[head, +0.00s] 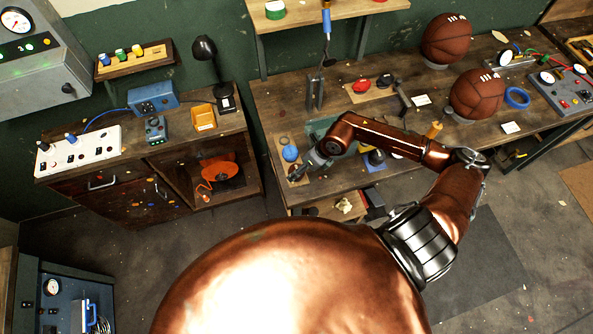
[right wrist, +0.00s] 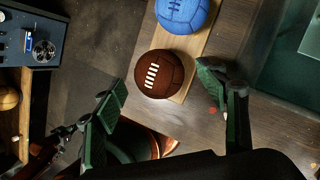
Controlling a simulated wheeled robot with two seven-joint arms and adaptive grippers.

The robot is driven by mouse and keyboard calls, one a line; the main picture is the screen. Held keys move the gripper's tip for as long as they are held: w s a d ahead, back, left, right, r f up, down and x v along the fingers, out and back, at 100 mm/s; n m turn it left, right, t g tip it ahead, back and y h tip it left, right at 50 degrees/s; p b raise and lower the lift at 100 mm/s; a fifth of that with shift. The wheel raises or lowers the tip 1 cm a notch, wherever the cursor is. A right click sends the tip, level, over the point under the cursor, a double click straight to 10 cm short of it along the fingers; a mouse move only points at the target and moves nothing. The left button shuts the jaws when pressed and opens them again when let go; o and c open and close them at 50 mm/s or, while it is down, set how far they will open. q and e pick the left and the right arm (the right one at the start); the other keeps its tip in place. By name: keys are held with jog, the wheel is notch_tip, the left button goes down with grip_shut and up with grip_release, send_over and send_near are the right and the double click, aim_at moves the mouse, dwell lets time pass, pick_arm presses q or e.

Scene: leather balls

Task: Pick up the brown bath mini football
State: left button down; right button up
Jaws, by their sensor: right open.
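The small brown football (right wrist: 159,74) with white laces sits on a light wooden board in the right wrist view, near the table edge. A blue ball (right wrist: 183,12) lies beside it on the same board; the blue ball also shows small in the head view (head: 290,153). My right gripper (right wrist: 161,80) is open, with one green-padded finger on each side of the brown football in the picture; contact is not visible. In the head view my right gripper (head: 312,162) is over the table's left end, and I cannot make out the small brown football there. My left gripper is not in view.
Two large brown footballs, a rear one (head: 446,40) and a front one (head: 477,93), stand on the table's right part. A blue ring (head: 517,97) lies beside them. A black lamp (head: 207,70) stands on the left cabinet. Tools and small parts crowd the table (head: 268,98).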

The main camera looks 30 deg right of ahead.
jog(key=shift+x, duration=1.5)
jog(key=shift+c, duration=0.3)
jog(key=shift+r, duration=0.1)
jog(key=c, duration=1.3)
